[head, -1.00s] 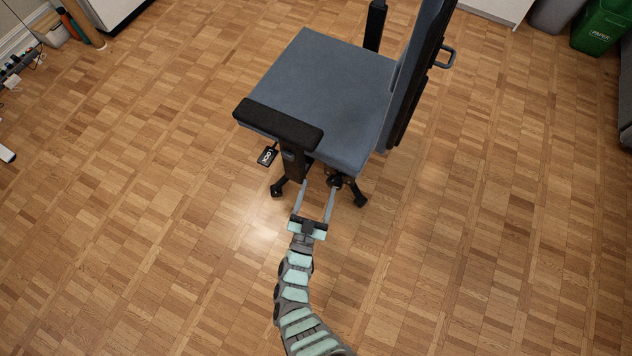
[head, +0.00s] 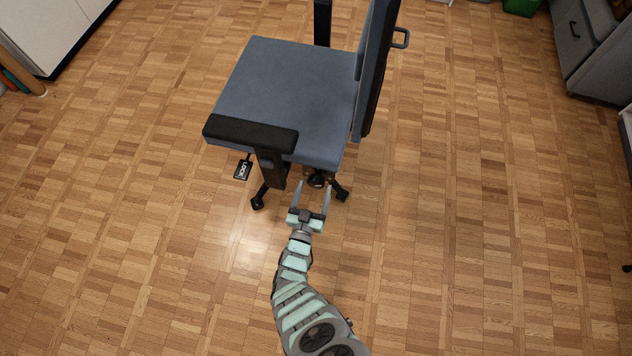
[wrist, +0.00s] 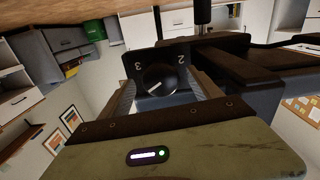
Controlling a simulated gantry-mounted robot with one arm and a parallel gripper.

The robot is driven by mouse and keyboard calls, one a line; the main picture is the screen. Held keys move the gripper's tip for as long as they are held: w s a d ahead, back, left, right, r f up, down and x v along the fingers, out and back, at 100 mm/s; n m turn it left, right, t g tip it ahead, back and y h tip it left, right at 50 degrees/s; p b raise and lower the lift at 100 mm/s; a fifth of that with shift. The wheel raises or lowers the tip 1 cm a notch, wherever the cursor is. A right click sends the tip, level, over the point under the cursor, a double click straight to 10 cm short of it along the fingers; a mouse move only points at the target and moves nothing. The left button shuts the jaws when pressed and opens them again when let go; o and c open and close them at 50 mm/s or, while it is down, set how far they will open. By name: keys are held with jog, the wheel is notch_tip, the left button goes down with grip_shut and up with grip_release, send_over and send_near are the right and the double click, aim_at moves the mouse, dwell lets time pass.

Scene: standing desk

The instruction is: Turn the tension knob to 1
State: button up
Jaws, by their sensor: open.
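The tension knob (wrist: 159,78) is a round black dial on a dark plate in the wrist view, with a white mark at its lower left. The digits 3 and 2 show on the plate above it; I cannot see a 1. In the head view the dark knob (head: 317,180) is under the seat of the blue-grey office chair (head: 290,85). My gripper (head: 313,187) is open, its two fingers pointing at the knob from the near side. In the wrist view the knob appears between the fingers, which seem not to touch it.
The black armrest (head: 250,133) and its post (head: 271,168) are just left of my gripper. A lever tagged LOCK (head: 243,169) hangs further left. The chair's backrest (head: 372,70) rises at the right. The wooden floor around is clear.

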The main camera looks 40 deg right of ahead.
aim_at(315, 186)
jog(key=x, duration=0.3)
jog(key=shift+w+b, duration=0.1)
jog(key=shift+b, duration=0.25)
jog(key=shift+c, duration=0.2)
jog(key=c, duration=1.3)
jog(key=shift+m, duration=0.3)
jog(key=m, duration=0.4)
jog(key=shift+m, duration=0.3)
jog(key=m, duration=0.5)
jog(key=shift+a, duration=0.15)
